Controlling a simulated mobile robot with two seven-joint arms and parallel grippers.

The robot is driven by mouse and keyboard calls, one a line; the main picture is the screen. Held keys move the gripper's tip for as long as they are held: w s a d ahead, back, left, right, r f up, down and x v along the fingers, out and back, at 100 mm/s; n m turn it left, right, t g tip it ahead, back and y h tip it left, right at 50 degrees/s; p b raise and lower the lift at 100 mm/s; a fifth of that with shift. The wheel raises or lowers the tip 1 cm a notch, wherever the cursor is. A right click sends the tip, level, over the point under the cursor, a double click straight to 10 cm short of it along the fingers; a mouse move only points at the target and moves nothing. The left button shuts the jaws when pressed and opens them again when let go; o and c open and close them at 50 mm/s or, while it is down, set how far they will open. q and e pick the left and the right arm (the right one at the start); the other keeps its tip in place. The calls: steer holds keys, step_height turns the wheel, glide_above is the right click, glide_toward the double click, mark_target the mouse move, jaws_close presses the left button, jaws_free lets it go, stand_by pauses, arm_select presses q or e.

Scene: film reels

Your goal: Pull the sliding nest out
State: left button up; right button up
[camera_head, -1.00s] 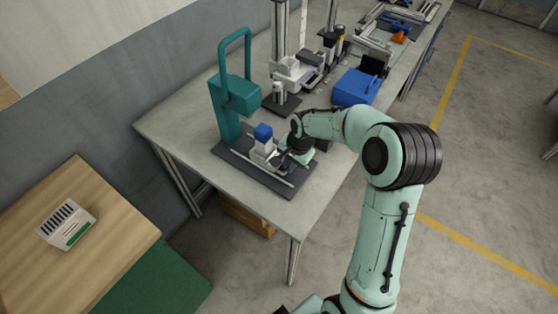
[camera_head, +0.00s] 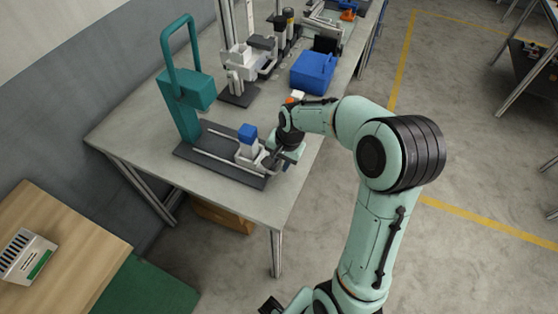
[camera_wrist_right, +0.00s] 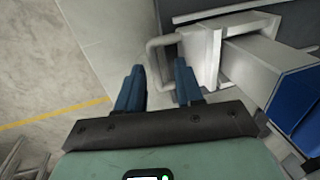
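The sliding nest (camera_head: 247,152) is a pale grey block with a blue-topped part on it. It sits on rails on a dark base plate (camera_head: 212,168), out from under the teal press (camera_head: 183,98), near the plate's right end. In the right wrist view the nest (camera_wrist_right: 201,57) has a looped grey handle (camera_wrist_right: 152,62). My right gripper (camera_head: 277,162) is at this handle. In the wrist view its blue fingertips (camera_wrist_right: 160,80) are apart, one on each side of the handle's bar, with gaps visible. My left gripper does not show.
A blue box (camera_head: 313,72) and other fixtures (camera_head: 243,62) stand farther back on the grey table (camera_head: 130,130). A wooden table (camera_head: 75,225) with a white-green box (camera_head: 27,256) is at the left.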

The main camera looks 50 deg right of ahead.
step_height(320, 180, up, 13)
steer(key=s+p, duration=0.1)
steer(key=s, duration=0.1)
steer(key=shift+s+d, duration=0.3)
steer(key=shift+d, duration=0.05)
stand_by(0.7)
